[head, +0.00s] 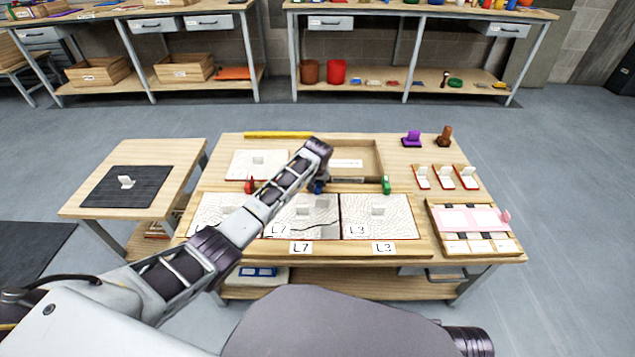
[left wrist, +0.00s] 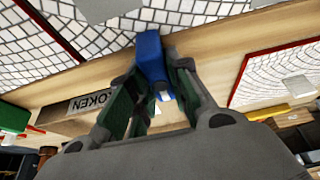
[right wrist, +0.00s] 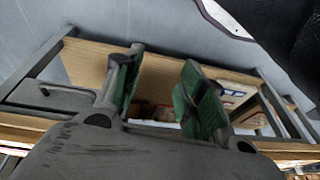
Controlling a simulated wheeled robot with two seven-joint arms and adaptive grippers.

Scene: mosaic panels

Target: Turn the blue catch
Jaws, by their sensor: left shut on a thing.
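The blue catch (head: 318,188) sits on the wooden rail behind the middle mosaic panel, mostly hidden by my left gripper (head: 320,176) in the head view. In the left wrist view the blue catch (left wrist: 150,58) stands between the green-padded fingers of my left gripper (left wrist: 158,82), which is shut on it. Its long end points toward the mosaic panels. A red catch (head: 249,187) and a green catch (head: 385,185) sit on the same rail, left and right of it. My right gripper (right wrist: 158,78) is open and empty; the right wrist view shows it near the table's lower shelf.
Behind the rail are a white panel (head: 256,160) and an open tray (head: 372,148). A rack with a pink piece (head: 470,219) stands right. A side table (head: 190,150) stands left.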

